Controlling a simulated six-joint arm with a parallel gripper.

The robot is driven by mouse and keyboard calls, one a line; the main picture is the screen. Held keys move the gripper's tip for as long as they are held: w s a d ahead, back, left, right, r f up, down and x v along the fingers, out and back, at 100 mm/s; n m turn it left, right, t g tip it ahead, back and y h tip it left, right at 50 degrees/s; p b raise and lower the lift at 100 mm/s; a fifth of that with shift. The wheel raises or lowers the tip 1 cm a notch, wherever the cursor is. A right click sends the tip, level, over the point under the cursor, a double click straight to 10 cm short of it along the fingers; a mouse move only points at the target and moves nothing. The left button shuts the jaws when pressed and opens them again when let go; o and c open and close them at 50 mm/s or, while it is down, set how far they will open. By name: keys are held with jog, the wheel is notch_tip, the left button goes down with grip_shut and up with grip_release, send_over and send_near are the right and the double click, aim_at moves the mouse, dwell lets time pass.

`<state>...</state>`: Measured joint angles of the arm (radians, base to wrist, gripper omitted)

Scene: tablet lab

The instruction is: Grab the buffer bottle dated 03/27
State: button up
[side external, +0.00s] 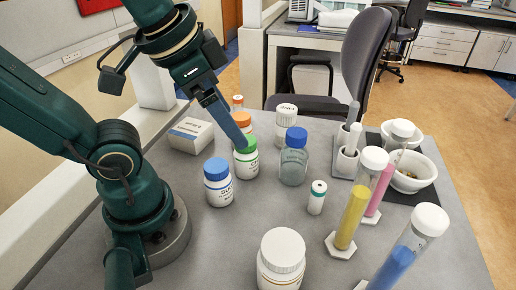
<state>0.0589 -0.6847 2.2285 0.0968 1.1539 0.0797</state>
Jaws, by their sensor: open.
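My gripper (237,142) reaches down to the green-capped white bottle (246,164), its fingertips at or just in front of the cap. I cannot tell whether they touch it. The jaws are open and hold nothing visible. A blue-capped white bottle (218,189) stands to the front left, and an orange-capped one (243,125) stands behind, partly hidden. A clear bottle with a blue cap (293,168) stands to the right. No date 03/27 is readable on any label, so I cannot tell which one is the buffer bottle.
A white box (190,135) lies at the left. A white-capped bottle (286,120) stands behind, a small vial (316,197) to the right and a large white jar (281,266) in front. Tall cylinders with yellow (353,217), pink and blue contents and mortars crowd the right side.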

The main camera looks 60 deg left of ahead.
jog(key=w+a+f+m+y, duration=0.1)
jog(key=a+f+m+y, duration=0.15)
jog(key=m, duration=0.55)
notch_tip(320, 180, up, 3)
jog(key=m+t+y, duration=0.4)
jog(key=m+t, duration=0.3)
jog(key=m, duration=1.3)
send_over(292, 140)
jog(key=s+d, duration=0.2)
jog(key=shift+g, duration=0.3)
jog(key=f, duration=0.9)
jog(key=shift+s+a+f, duration=0.1)
jog(key=shift+a+f, duration=0.2)
jog(key=shift+f, duration=0.05)
jog(key=shift+a+f, duration=0.15)
jog(key=shift+f, duration=0.15)
jog(key=shift+x, duration=2.5)
grip_shut()
